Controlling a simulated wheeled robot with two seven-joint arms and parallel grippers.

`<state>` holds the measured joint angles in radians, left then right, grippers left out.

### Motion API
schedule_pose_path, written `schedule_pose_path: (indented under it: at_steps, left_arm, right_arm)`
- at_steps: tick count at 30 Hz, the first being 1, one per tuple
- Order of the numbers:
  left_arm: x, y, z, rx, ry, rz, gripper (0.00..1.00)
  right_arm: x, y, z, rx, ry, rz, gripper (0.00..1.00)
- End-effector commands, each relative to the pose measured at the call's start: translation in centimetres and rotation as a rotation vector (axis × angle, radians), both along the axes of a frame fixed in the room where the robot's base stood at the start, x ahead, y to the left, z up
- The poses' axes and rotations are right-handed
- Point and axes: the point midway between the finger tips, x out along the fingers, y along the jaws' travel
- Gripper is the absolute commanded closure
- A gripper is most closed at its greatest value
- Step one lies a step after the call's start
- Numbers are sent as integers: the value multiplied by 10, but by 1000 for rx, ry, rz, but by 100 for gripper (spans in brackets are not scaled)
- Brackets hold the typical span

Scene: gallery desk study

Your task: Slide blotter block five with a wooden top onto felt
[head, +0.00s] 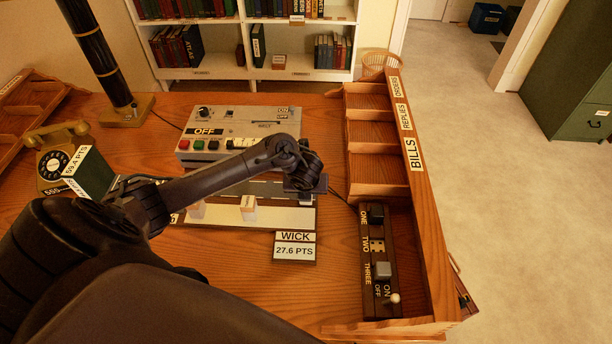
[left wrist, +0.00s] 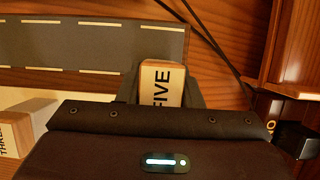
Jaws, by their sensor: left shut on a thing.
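My left gripper (head: 306,190) reaches over the right end of the desk board and is shut on block five. In the left wrist view, block five (left wrist: 161,82) shows a pale wooden top lettered FIVE between the dark fingers; its lower part is hidden. In the head view the gripper hides most of it. A grey strip with white dashes (left wrist: 90,42) lies beside the block. A cream strip (head: 222,219) runs along the board's near side, with two pale blocks (head: 249,208) at it. Block three (left wrist: 14,134) is at the left in the wrist view. I cannot tell which surface is felt.
A WICK sign (head: 295,247) stands in front of the board. A grey control box (head: 225,130) is behind it. A wooden sorter (head: 425,190) with a dark switch panel (head: 379,285) borders the right. A telephone (head: 55,160) is at the left.

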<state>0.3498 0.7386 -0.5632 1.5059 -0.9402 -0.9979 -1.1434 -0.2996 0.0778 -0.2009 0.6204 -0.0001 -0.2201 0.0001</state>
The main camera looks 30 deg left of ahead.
Motion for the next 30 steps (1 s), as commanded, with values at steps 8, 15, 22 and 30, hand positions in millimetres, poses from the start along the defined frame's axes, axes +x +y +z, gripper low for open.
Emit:
schedule_pose_path:
  at_steps: [8,15,22,30]
  left_arm:
    - [10,6,0,-1,-2,1,91]
    - [18,11,0,0,-1,1,91]
    - [25,15,0,0,0,0,91]
    - [25,15,0,-1,0,0,91]
  right_arm:
    - [0,-1,-5,-1,0,0,64]
    - [0,-3,-9,-3,0,1,64]
    - [0,-3,-11,-4,0,0,64]
    - [0,-3,-11,-4,0,0,64]
